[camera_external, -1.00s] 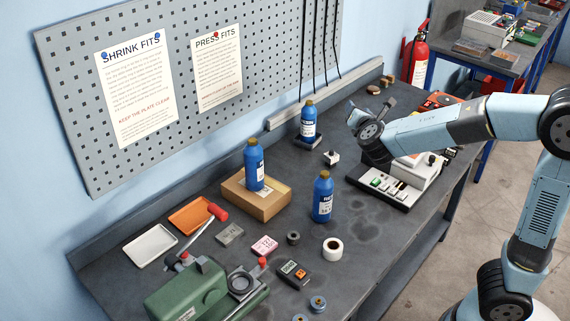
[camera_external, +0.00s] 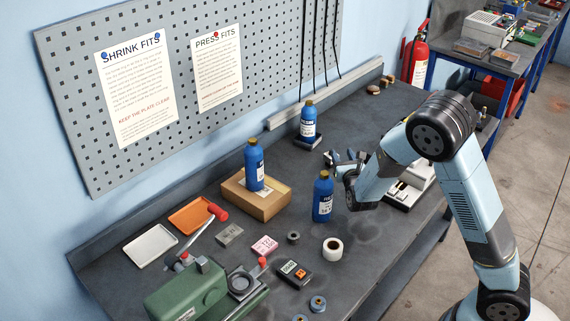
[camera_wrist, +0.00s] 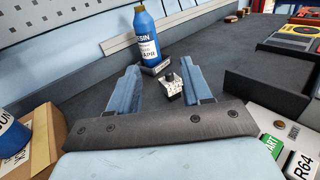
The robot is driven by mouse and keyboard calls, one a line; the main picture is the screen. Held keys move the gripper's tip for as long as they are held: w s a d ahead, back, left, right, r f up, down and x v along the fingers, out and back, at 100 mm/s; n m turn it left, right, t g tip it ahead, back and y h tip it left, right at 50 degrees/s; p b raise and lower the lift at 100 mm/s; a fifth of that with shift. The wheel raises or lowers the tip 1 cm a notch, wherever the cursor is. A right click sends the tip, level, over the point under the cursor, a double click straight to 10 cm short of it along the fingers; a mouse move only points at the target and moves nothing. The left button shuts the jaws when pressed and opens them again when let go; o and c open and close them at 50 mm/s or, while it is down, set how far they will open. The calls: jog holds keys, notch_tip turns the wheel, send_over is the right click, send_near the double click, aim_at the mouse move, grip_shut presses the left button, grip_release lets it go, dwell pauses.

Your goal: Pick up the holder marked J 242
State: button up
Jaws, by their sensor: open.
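I cannot read the mark J 242 on anything. A small white block with a dark top and knob (camera_wrist: 172,86) stands on the bench, seen between the fingers in the wrist view. Lettering on its front is too small to read. My gripper (camera_wrist: 160,76) is open and empty, its two blue fingers spread on either side of that block in the picture. I cannot tell how far above or short of it they are. In the external view my gripper (camera_external: 338,160) is behind the front blue bottle and largely hides the block. A grey block (camera_external: 229,235) and a pink marked block (camera_external: 264,245) lie farther left.
A blue resin bottle (camera_wrist: 145,38) stands on a dark base just beyond the block. Another bottle (camera_external: 323,197) stands close beside my wrist, and a third (camera_external: 254,165) on a cardboard box (camera_external: 270,206). A white device with buttons (camera_external: 402,196) is to the right.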

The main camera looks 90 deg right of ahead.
notch_tip(320, 180, down, 7)
jog(key=shift+d+f, duration=0.1)
jog(key=shift+f, duration=0.1)
jog(key=d, duration=0.5)
jog(key=w+d, duration=0.1)
jog(key=d, duration=0.2)
jog(key=shift+d, duration=0.15)
jog(key=shift+d+f, duration=0.15)
jog(key=shift+d, duration=1.2)
jog(key=shift+d+f, duration=0.1)
jog(key=shift+d, duration=1.2)
jog(key=shift+c, duration=0.5)
grip_shut()
